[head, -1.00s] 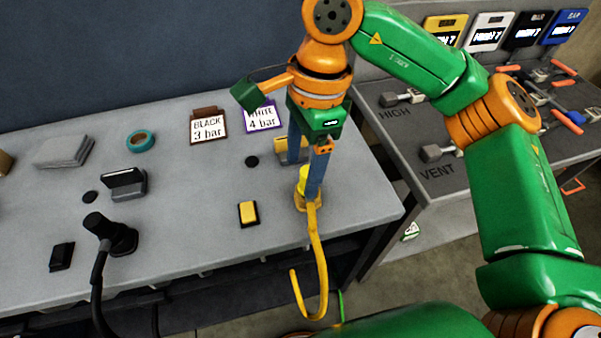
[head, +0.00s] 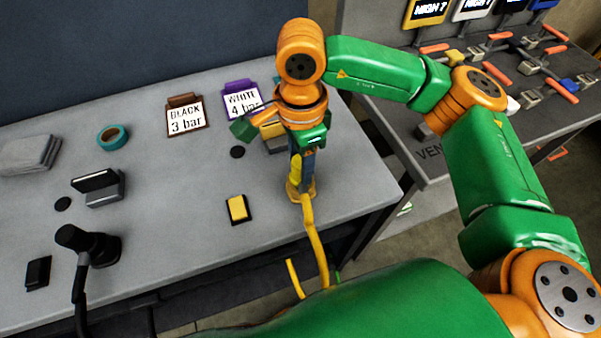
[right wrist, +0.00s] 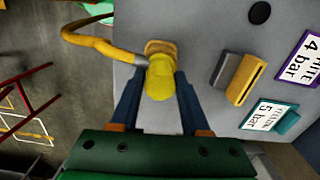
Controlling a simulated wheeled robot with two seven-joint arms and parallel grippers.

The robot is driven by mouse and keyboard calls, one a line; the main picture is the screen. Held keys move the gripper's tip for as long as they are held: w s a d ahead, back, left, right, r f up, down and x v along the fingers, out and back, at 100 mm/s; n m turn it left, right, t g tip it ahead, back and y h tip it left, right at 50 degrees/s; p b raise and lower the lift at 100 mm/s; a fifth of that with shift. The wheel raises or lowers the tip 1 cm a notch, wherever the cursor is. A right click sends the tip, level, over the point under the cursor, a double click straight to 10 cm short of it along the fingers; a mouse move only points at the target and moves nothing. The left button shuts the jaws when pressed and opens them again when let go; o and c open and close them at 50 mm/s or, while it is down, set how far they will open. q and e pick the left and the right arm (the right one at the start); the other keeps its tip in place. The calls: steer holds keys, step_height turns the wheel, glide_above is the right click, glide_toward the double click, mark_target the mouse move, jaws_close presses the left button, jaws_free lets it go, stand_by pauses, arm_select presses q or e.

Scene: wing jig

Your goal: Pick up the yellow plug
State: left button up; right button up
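The yellow plug (right wrist: 160,78) stands upright in an orange-tan base (head: 301,193) near the bench's right front edge, with a yellow hose (head: 316,240) running from it over the edge. My right gripper (head: 301,178) points down over the plug. In the right wrist view its two blue fingers (right wrist: 160,85) stand on either side of the plug; the fingers look apart, and whether they touch it is hard to tell. In the head view a finger and my wrist partly hide the plug. My left gripper is not in view.
On the bench (head: 170,235) are a small yellow-topped block (head: 237,209), a black plug with cable (head: 85,243), teal tape (head: 112,137), and signs reading BLACK 3 bar (head: 186,116) and WHITE 4 bar (head: 242,99). A second bench with valves (head: 535,90) stands right, past a gap.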

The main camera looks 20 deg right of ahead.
steer(key=shift+s, duration=0.1)
jaws_close()
steer(key=shift+r, duration=0.1)
steer(key=shift+r, duration=0.25)
step_height(320, 180, up, 3)
steer(key=shift+a+f+b, duration=0.1)
steer(key=shift+a+b, duration=0.05)
steer(key=shift+b, duration=0.25)
steer(key=s+a+r, duration=0.7)
steer(key=s+r, duration=0.4)
steer(key=r, duration=0.1)
steer(key=shift+s+a+r, duration=0.2)
steer(key=shift+s+r, duration=0.05)
steer(key=shift+r, duration=0.1)
